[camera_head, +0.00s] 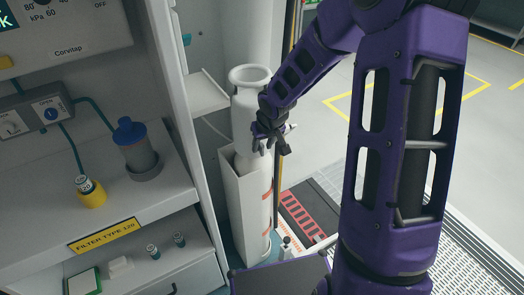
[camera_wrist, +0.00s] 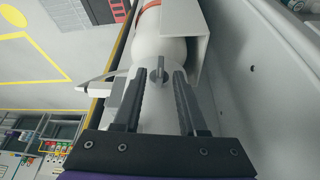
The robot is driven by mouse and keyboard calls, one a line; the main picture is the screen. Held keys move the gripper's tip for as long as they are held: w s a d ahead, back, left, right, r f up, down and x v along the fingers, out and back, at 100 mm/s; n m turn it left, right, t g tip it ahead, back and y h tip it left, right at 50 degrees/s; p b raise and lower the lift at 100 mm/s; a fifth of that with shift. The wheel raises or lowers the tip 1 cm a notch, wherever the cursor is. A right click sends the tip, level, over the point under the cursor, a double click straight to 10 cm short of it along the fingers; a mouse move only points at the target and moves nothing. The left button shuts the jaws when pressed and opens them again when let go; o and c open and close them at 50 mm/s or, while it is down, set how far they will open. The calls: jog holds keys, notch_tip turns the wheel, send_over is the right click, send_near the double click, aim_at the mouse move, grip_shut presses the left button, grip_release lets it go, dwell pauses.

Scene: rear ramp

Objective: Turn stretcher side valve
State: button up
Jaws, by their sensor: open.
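A white gas cylinder (camera_head: 248,112) with a ring-shaped collar stands upright in a white holder (camera_head: 246,205) beside the cabinet. My gripper (camera_head: 272,147) is in front of the cylinder's upper part. In the wrist view my gripper (camera_wrist: 159,74) is open, its dark fingers pointing at the cylinder (camera_wrist: 163,48). A small grey lever-like piece (camera_wrist: 157,70), which looks like the valve handle, sits between the fingertips with a gap at each side. I cannot tell whether a finger touches the cylinder. In the head view my gripper hides the handle.
A cabinet with shelves (camera_head: 118,205) fills the left, holding a blue-capped filter jar (camera_head: 137,147) and a yellow-based fitting (camera_head: 91,191). A grey wall panel (camera_wrist: 265,85) lies close to the right of the cylinder in the wrist view. Open floor with yellow lines is at the right.

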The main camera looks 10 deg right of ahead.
jog(key=shift+x, duration=0.85)
